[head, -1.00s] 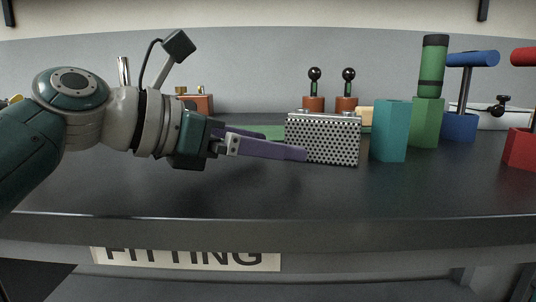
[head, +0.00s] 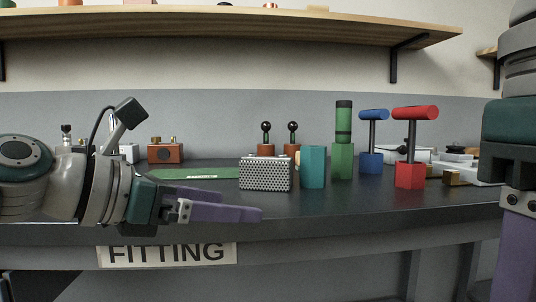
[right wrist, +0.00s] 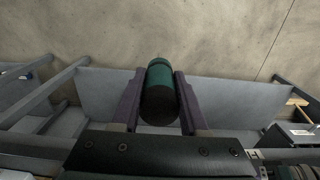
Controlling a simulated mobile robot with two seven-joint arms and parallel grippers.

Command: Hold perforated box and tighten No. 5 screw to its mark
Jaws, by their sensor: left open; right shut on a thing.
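The perforated box (head: 265,174) stands on the dark bench, a pale metal box full of small holes. I cannot make out the No. 5 screw or its mark. My left gripper (head: 248,212) has purple fingers and is open and empty. It is in front of the box and to its lower left in the head view. My right gripper (right wrist: 160,98) is shut on a teal driver handle (right wrist: 160,77) with a dark end. In the head view only part of the right arm and a purple finger show at the right edge; the handle is out of view there.
A teal block (head: 313,167), a green block (head: 342,162) with a green handle, a blue T-handle tool (head: 373,115) and a red one (head: 415,113) stand right of the box. Two black-knobbed brown posts (head: 266,150) stand behind it. A green mat (head: 195,173) lies behind left.

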